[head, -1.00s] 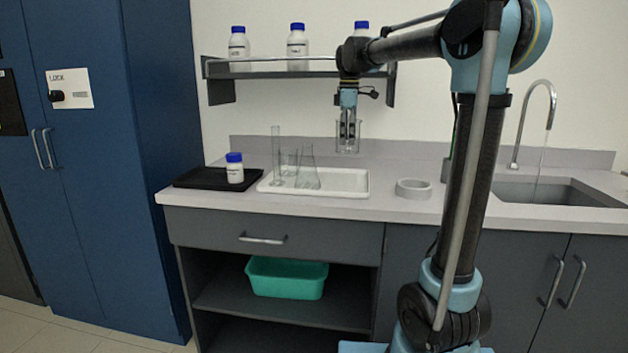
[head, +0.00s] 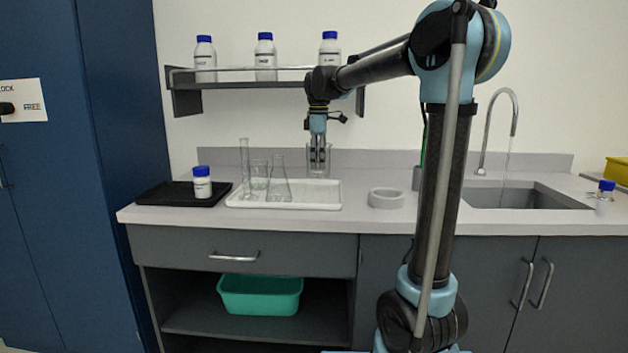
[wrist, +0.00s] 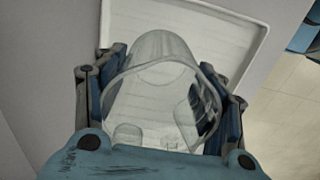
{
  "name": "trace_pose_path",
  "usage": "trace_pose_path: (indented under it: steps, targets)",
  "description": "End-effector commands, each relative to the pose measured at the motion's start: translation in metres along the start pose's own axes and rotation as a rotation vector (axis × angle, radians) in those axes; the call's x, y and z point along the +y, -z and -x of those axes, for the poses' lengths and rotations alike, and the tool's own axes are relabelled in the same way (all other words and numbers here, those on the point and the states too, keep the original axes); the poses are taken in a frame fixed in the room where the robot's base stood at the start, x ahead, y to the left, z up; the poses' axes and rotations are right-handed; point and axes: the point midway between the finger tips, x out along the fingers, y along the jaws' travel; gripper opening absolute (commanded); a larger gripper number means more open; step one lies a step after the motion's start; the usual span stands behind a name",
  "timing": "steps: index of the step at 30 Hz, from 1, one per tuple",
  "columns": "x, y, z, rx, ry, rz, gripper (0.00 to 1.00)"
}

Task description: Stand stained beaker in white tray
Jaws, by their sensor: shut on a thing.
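My gripper (head: 317,153) is shut on a clear glass beaker (wrist: 165,50), which also shows in the head view (head: 326,160). The beaker looks upright in the head view, near the right back end of the white tray (head: 328,206). Its base appears slightly above the tray's back rim. In the wrist view the pale tray (wrist: 232,20) lies beyond the beaker and shows partly through the glass. A stain on the beaker cannot be made out clearly.
A tall cylinder (head: 244,165), a small beaker (head: 259,172) and a flask (head: 279,180) stand in the tray's left half. A black tray (head: 165,195) holds a blue-capped bottle (head: 202,187). A grey ring (head: 386,197) lies right of the tray. A bottle shelf (head: 255,84) hangs behind.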

Motion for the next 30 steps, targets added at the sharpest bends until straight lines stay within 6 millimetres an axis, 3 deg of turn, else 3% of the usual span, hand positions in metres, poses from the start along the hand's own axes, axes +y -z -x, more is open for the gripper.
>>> trace_pose_path:
  steps: [8,15,26,27,29,30]
  targets:
    - [0.000,0.000,-0.019,0.000,0.000,0.000,0.38]
    - [0.000,0.000,-0.049,0.000,0.000,-0.001,0.38]
    - [0.001,-0.001,-0.054,0.000,0.000,-0.001,0.38]
    - [0.001,-0.001,-0.054,0.000,0.000,-0.002,0.69]
    - [0.001,-0.001,-0.054,0.000,0.000,-0.002,0.82]
    - [0.001,-0.001,-0.054,0.000,0.000,-0.002,0.84]
